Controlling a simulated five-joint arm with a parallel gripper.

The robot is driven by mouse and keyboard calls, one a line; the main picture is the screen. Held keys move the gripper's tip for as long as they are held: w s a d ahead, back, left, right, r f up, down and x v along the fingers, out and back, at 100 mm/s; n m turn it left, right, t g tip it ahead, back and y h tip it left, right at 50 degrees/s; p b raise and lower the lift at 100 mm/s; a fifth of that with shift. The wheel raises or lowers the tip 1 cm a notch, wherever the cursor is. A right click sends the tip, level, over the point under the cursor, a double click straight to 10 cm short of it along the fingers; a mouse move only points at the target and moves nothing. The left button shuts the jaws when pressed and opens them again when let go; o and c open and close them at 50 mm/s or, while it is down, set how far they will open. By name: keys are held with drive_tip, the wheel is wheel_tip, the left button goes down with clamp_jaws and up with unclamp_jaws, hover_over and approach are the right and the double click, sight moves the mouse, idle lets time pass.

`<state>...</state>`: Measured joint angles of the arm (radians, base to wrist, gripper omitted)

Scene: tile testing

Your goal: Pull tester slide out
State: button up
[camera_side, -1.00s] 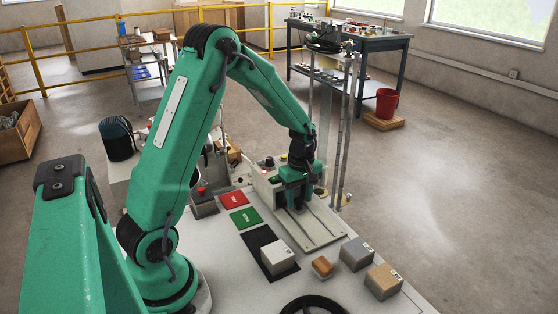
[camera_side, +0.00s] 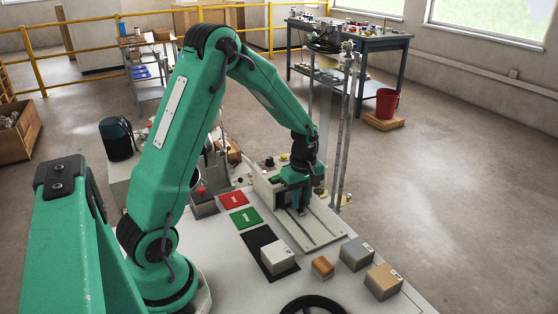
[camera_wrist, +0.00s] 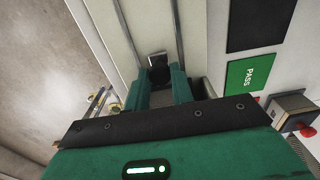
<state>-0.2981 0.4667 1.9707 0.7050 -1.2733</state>
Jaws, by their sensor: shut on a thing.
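The tester slide is a pale plate with rails (camera_side: 318,232) at the foot of the tester, right of the green card in the side view. My gripper (camera_side: 298,207) is down over the slide, close to the tester's housing. In the wrist view my gripper's two green fingers (camera_wrist: 164,84) are shut on a dark knob (camera_wrist: 158,73) that stands between the slide's rails (camera_wrist: 134,28). The slide's far end under the tester is hidden by my gripper.
A red card (camera_side: 231,200) and a green PASS card (camera_side: 246,218) lie left of the slide. A black mat (camera_side: 259,240) bears a white block (camera_side: 278,257). A brown block (camera_side: 322,267), a grey block (camera_side: 356,254) and a tan block (camera_side: 383,282) stand near the front edge.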

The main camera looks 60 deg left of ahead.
drive_tip(key=shift+d+r, duration=0.1)
drive_tip(key=shift+d, duration=5.3)
drive_tip(key=o, duration=0.8)
wheel_tip(320, 180, up, 6)
drive_tip(key=shift+f, duration=0.1)
